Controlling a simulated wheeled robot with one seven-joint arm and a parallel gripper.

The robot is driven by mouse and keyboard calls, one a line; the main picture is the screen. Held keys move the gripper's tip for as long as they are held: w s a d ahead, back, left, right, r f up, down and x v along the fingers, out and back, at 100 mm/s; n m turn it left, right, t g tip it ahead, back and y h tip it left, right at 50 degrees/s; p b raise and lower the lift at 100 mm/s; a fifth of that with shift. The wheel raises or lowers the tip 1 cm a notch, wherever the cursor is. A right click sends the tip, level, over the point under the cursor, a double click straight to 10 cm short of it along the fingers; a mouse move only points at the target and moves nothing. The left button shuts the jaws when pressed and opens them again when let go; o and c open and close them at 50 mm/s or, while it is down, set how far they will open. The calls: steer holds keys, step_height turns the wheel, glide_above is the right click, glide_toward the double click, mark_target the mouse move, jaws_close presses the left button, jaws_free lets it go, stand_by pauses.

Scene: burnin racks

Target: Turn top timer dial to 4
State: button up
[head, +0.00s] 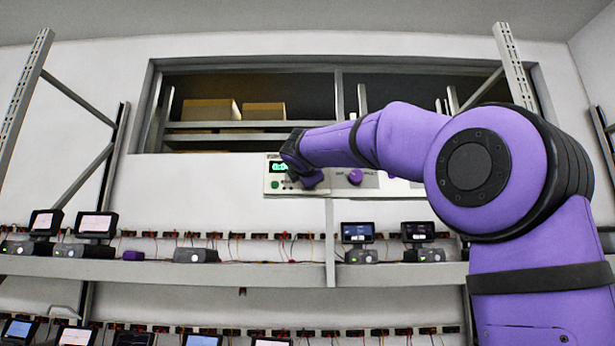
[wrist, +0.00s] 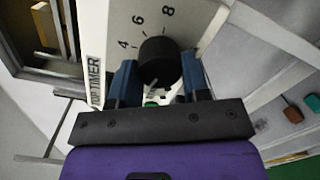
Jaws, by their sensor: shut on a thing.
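The top timer (head: 270,185) is a white wall panel with a lit green display (head: 279,167); my arm's end hides much of it in the head view. In the wrist view its black round dial (wrist: 159,58) sits between the two blue fingers of my gripper (wrist: 160,70), which is shut on it. The numbers 4, 6 and 8 (wrist: 168,11) show around the dial's far side, and other marks are hidden. I cannot tell which number the dial points to. The label TOP TIMER (wrist: 95,78) runs along the panel's left edge. My gripper also shows in the head view (head: 300,178).
A purple knob (head: 355,177) sits on another white panel to the right, partly behind my arm. Below runs a grey shelf (head: 250,273) with small screens and devices. Cardboard boxes (head: 211,109) stand behind the wall opening. A green button (wrist: 151,103) lies near the dial.

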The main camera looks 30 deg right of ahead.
steer(key=shift+r+m+y, duration=0.1)
steer(key=shift+m+y, duration=0.2)
steer(key=shift+m, duration=3.25)
steer(key=shift+m+y, duration=0.3)
steer(key=shift+m, duration=3.25)
steer(key=o, duration=0.9)
steer(key=shift+s+r, duration=0.1)
steer(key=v, duration=1)
steer(key=shift+s+a, duration=0.15)
steer(key=shift+s, duration=0.1)
